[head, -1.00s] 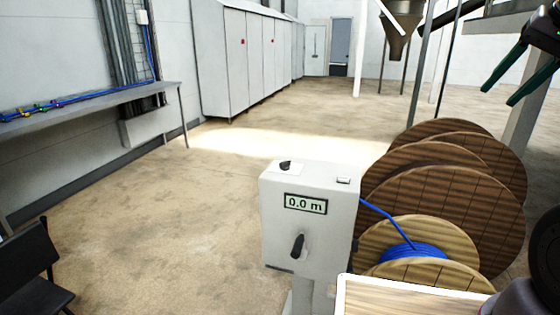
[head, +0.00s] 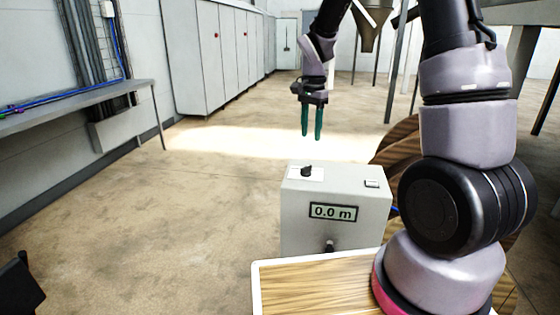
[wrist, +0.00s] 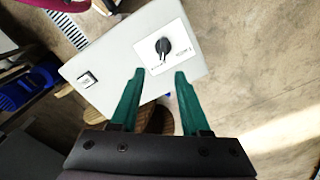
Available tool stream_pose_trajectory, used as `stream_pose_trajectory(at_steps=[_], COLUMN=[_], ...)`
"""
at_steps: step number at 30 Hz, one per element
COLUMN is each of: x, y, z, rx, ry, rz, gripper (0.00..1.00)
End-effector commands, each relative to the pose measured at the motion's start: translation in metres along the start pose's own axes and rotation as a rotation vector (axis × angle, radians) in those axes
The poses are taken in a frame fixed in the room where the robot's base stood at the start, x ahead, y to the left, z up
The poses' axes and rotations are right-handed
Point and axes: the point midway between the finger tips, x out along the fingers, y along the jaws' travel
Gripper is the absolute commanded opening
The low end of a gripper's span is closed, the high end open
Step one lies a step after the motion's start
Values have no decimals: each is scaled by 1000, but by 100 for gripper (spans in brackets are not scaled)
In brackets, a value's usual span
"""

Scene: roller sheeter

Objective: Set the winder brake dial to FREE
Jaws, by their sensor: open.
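The winder box (head: 300,215) is a light grey cabinet with a display reading 0.0 m. A black dial (head: 307,171) sits on a white label plate on its top, at the left. In the wrist view the dial (wrist: 162,46) shows a pointer line, but the plate's lettering is too small to read. My gripper (head: 312,138) has green fingers pointing down, above and beyond the box in the head view. In the wrist view my gripper (wrist: 157,76) is open and empty, with the dial ahead of the gap between its fingertips, apart from them.
A small switch (head: 372,183) is on the box top at the right, and a black handle (head: 329,247) is on its front. Wooden reels (head: 397,140) stand behind my arm at the right. A wall bench (head: 100,103) is at the left. The floor between is clear.

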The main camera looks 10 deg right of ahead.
Motion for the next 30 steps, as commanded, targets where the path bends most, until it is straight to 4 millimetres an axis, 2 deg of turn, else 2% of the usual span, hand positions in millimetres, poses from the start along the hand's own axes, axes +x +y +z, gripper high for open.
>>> stream_pose_trajectory(at_steps=[7,15,21,30], x=[25,76,104,114], y=[-2,-1,0,-1], z=[0,0,0,0], rx=[9,6,8,8], ry=[-3,-4,-3,-2], rz=[12,13,12,8], gripper=[46,46,46,46])
